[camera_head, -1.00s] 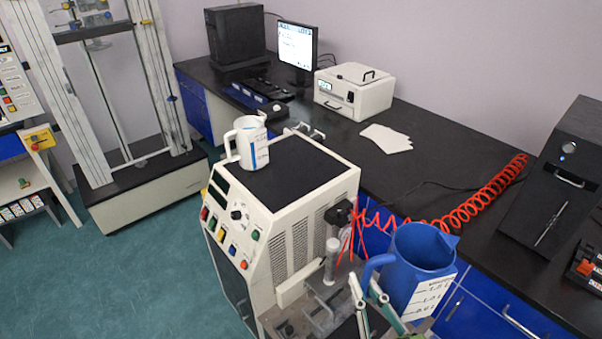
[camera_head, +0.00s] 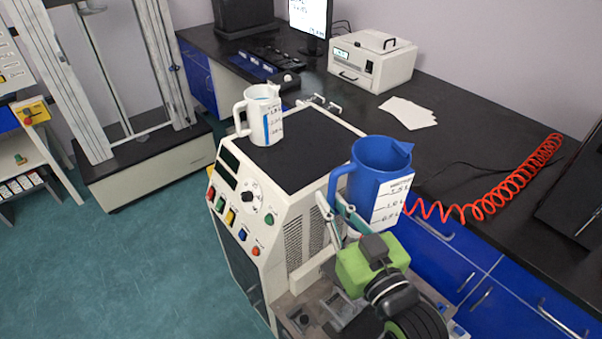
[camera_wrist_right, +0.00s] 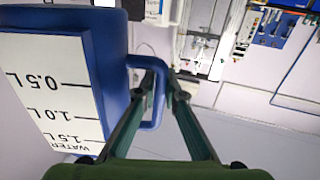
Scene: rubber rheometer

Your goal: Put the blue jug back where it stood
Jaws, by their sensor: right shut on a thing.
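The blue jug (camera_head: 377,170) is upright in the air, in front of the right side of the rheometer cabinet, its white scale label facing right. My right gripper (camera_head: 334,207) is shut on the jug's handle. In the right wrist view the jug (camera_wrist_right: 112,75) fills the left side, upside down in the picture, and the fingertips (camera_wrist_right: 160,80) close on its handle. A white jug (camera_head: 262,117) with a blue stripe stands on the black top (camera_head: 290,152) of the cabinet, near its far left corner. My left gripper is not in view.
The cabinet top is bare beside the white jug. A black bench (camera_head: 470,140) runs behind, with a white instrument (camera_head: 372,62), white sheets (camera_head: 408,112) and a coiled red hose (camera_head: 510,185). A tall test frame (camera_head: 140,90) stands at left.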

